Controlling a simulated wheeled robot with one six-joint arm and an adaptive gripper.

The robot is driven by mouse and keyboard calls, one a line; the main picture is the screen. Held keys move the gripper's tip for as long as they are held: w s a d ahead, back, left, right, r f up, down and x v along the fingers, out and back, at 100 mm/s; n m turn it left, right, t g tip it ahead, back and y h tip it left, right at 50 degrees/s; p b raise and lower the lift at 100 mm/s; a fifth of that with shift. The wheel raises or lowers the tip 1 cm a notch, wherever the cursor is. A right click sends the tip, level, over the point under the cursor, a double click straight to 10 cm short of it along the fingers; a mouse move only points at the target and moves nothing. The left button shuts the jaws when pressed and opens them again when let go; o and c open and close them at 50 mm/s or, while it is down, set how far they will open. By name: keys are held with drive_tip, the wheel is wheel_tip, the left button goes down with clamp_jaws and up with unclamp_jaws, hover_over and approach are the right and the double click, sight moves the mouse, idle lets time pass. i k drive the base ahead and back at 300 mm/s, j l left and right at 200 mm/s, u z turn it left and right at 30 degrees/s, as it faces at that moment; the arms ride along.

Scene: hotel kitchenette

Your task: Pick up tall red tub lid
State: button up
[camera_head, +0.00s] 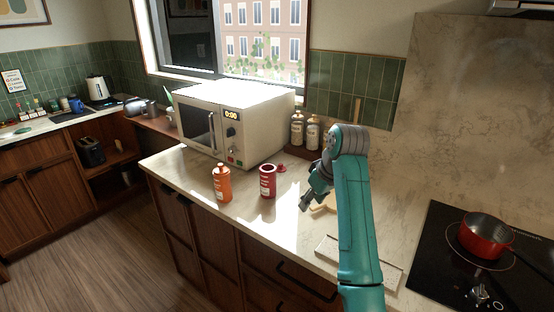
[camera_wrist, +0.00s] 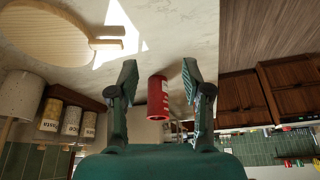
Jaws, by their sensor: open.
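The tall red tub (camera_head: 267,182) stands upright on the counter in front of the microwave, with its top looking open. A small red lid (camera_head: 281,168) lies on the counter just behind and to the right of it. My gripper (camera_head: 312,195) is open and empty, to the right of the tub and lid and apart from both. In the wrist view, my gripper's fingers (camera_wrist: 160,75) are spread, with the red tub (camera_wrist: 157,97) seen between them farther off. I cannot clearly make out the lid in the wrist view.
An orange bottle (camera_head: 222,183) stands left of the tub. The white microwave (camera_head: 262,130) is behind. A wooden board (camera_wrist: 50,38) lies near my gripper. A red pot (camera_head: 484,238) sits on the hob at right.

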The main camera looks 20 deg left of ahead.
sight(280, 168)
drive_tip(key=i+j, duration=0.75)
drive_tip(key=i, duration=0.3)
